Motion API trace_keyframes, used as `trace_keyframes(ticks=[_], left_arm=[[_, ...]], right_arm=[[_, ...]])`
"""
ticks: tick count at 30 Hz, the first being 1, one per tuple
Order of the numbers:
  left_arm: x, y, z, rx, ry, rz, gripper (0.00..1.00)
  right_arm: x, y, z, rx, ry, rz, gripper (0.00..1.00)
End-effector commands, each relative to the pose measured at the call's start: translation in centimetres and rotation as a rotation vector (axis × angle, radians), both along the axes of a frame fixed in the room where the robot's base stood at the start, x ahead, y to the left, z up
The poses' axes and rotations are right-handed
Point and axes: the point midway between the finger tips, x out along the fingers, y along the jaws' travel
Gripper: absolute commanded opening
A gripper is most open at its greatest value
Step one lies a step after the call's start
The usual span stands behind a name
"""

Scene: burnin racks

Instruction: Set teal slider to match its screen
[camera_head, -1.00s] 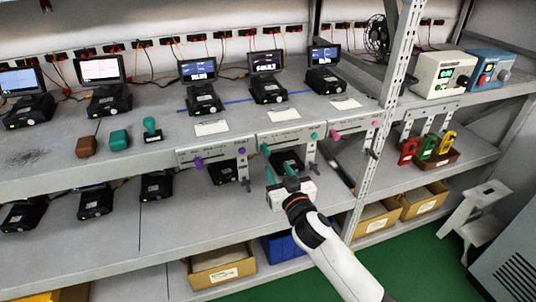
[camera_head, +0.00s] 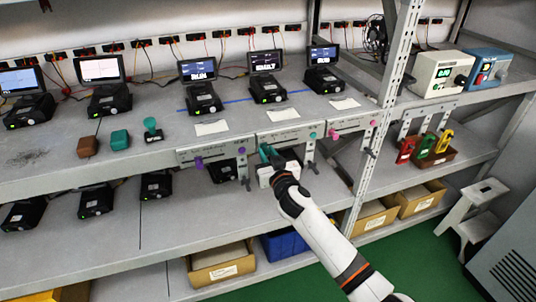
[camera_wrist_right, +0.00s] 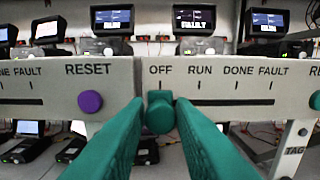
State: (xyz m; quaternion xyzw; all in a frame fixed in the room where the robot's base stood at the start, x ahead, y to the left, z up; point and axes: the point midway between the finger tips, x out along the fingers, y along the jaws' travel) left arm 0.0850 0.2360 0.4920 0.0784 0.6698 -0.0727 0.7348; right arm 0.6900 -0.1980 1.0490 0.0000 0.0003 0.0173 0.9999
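The teal slider (camera_wrist_right: 160,112) is a round knob on the middle panel (camera_wrist_right: 213,82), under the OFF mark at the left end of its slot. RUN, DONE and FAULT are marked to its right. The screen (camera_head: 265,61) above the middle panel appears to read FAULT; it also shows in the right wrist view (camera_wrist_right: 194,19). My right gripper (camera_head: 266,153) is at this panel. The fingers partly hide the knob in the head view. My left gripper is not in view.
A purple reset button (camera_wrist_right: 90,101) sits close left of the teal slider. A purple slider (camera_head: 198,162) and a pink slider (camera_head: 334,134) are on the neighbouring panels. A metal post (camera_head: 383,110) stands right of the panels. The slot right of the teal slider is clear.

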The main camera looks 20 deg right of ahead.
Motion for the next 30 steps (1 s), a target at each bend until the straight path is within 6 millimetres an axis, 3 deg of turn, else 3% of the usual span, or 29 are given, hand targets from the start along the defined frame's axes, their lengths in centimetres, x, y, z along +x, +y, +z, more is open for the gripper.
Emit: trace_keyframes(ticks=[1, 4, 11, 22, 25, 30], left_arm=[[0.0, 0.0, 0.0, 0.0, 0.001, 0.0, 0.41], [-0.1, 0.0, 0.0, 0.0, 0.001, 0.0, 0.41], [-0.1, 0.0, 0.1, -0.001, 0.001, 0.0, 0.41], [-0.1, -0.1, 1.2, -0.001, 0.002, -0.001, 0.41], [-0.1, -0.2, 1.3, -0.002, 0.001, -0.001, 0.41], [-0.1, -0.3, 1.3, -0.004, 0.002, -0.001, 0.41]], right_arm=[[0.0, 0.0, 0.0, 0.0, 0.0, 0.0, 0.14], [0.0, 0.0, 0.0, 0.0, 0.0, 0.0, 0.0], [0.0, -0.4, 0.0, 0.0, 0.001, -0.001, 0.0], [0.3, -9.0, 0.1, -0.005, 0.002, -0.004, 0.0], [0.4, -10.4, 0.1, -0.002, 0.001, -0.003, 0.0], [0.4, -11.1, 0.1, 0.0, -0.001, -0.003, 0.0]])
